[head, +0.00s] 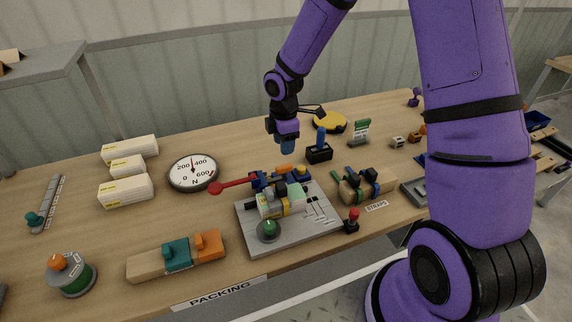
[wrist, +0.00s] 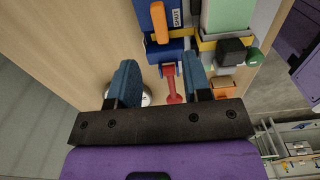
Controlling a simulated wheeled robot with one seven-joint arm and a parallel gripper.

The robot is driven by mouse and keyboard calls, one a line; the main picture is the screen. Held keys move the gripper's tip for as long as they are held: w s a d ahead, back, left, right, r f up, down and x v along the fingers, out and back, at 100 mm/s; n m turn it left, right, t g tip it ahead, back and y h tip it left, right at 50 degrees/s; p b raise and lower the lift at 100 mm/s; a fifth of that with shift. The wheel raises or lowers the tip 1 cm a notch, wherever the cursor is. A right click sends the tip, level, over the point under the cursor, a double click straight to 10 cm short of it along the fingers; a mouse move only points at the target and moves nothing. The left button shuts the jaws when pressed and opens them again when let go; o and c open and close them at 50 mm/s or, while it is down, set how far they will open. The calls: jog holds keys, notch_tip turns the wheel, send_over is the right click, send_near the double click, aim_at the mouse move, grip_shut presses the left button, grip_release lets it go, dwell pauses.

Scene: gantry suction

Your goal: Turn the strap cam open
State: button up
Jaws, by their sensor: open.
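My gripper (head: 288,147) is open and empty above the table, behind the grey fixture plate (head: 300,240). In the wrist view its blue fingers (wrist: 161,78) are apart, with a red lever (wrist: 172,86) showing between and beyond them. The red lever (head: 232,186) points left from a blue clamp body (head: 262,180), which carries an orange handle (head: 285,169). To the right, a wooden block (head: 352,193) with dark blue straps and a green lever (head: 337,177) lies behind a STRAPS label (head: 377,206). I cannot tell for sure which part is the strap cam.
A round dial gauge (head: 193,172) lies left of the clamp. A black box with a blue handle (head: 319,152) stands right of my gripper. A red-topped joystick (head: 352,219) stands at the front. White boxes (head: 126,167) are at left.

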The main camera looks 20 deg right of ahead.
aim_at(284, 166)
notch_tip(284, 166, down, 9)
jog(key=shift+r, duration=0.15)
dwell(0.4)
grip_shut()
